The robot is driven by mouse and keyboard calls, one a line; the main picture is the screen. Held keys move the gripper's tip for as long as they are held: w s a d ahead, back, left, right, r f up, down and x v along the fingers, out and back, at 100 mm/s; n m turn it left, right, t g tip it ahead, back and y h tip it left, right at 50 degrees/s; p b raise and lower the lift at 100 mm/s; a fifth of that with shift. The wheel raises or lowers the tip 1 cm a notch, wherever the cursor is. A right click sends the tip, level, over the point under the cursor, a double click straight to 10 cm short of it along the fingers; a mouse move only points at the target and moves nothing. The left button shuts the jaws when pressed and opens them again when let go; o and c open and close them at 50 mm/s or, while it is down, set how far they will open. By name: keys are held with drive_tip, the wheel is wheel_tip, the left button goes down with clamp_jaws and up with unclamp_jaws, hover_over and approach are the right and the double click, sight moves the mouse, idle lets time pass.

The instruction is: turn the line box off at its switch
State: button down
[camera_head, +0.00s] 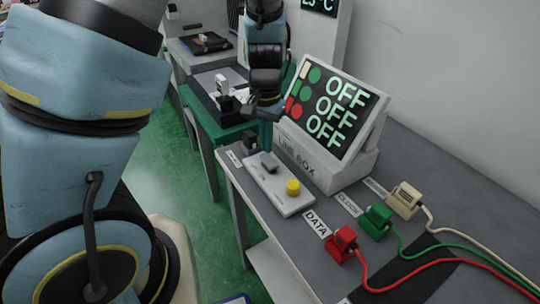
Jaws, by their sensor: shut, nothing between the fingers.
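The line box (322,160) is a pale box lettered LINE BOX, with a tilted dark screen (337,107) showing three green OFF words beside cream, green and red marks. In front of it lies a light control plate (281,205) with a dark grey switch piece (269,162) and a yellow round knob (292,187). Whether the switch piece is thrown one way or the other is too small to tell. My gripper (264,114) is shut and empty, to the left of the screen and above the table's far end, apart from the plate. Its fingertips are small and dark here.
Red (341,243), green (376,221) and cream (405,200) plugs with cables stand along the grey table (440,178). A small black block (250,141) stands beyond the plate. A green table (212,125) with items stands behind. My arm fills the left side.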

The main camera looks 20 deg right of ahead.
sight(266, 157)
wheel_tip(266, 157, up, 5)
drive_tip(key=p, duration=0.4)
idle(0.4)
drive_tip(key=a+r+n, duration=0.4)
drive_tip(key=a, duration=0.8)
drive_tip(key=w+a+r+n+t, duration=0.1)
drive_tip(key=a+r+n, duration=0.3)
drive_tip(key=a, duration=0.9)
drive_tip(key=shift+a+r+n+t, duration=0.2)
drive_tip(key=shift+r+n+t, duration=0.1)
drive_tip(key=shift+r, duration=0.05)
drive_tip(key=shift+w, duration=0.15)
